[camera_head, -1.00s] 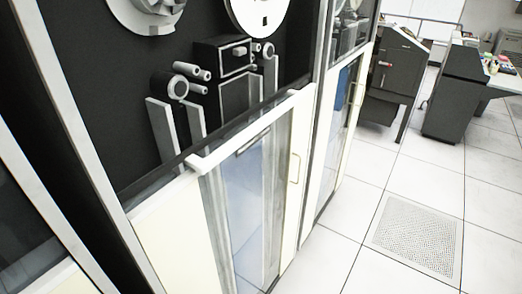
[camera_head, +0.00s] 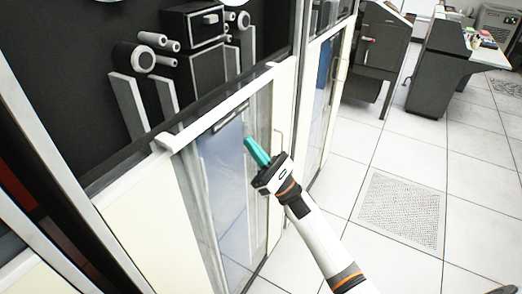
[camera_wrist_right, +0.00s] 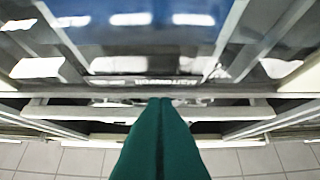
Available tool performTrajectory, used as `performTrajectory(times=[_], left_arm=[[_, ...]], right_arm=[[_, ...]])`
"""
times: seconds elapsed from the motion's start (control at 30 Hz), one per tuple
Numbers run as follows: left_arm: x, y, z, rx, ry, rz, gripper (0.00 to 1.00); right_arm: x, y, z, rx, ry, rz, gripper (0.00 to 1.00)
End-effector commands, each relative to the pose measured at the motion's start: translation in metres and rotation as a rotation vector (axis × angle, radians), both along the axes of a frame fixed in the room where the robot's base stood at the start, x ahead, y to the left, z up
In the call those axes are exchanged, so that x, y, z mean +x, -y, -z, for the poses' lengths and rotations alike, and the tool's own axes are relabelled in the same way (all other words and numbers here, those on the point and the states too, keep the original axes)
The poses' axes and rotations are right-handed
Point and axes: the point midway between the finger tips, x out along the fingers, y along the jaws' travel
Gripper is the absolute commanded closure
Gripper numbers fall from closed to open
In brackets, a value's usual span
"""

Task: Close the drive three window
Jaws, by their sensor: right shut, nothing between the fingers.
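The window of the near tape drive is a clear glass pane (camera_head: 215,165) under a white top rail (camera_head: 222,108). The rail stands below the dark reel area, whose lower part is uncovered above it. I cannot read a number that marks this as drive three. My right gripper (camera_head: 254,150) has teal fingers, shut and empty, in front of the pane and below the rail. I cannot tell whether they touch the glass. In the right wrist view the shut fingers (camera_wrist_right: 161,104) point at a pale horizontal rail (camera_wrist_right: 75,114). My left gripper is out of view.
A neighbouring cabinet with a glass door (camera_head: 320,100) stands just right of the drive. Dark grey machines (camera_head: 445,70) stand farther back. White floor tiles with a perforated tile (camera_head: 400,208) lie clear at right.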

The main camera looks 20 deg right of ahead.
Motion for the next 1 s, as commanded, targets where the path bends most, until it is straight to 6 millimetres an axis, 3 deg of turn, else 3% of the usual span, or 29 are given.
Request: performTrajectory(times=[0.03,0.2,0.4,1.0], left_arm=[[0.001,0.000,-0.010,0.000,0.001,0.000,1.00],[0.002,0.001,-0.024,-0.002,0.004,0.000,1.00],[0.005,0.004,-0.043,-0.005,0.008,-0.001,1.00],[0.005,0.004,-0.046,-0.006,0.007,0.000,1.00]], right_arm=[[0.007,-0.006,-0.014,0.002,0.001,-0.001,1.00],[0.027,-0.021,-0.039,0.002,-0.001,-0.001,1.00],[0.027,-0.021,-0.065,0.001,-0.005,-0.001,1.00],[0.028,-0.021,-0.074,0.002,-0.004,-0.001,1.00]])
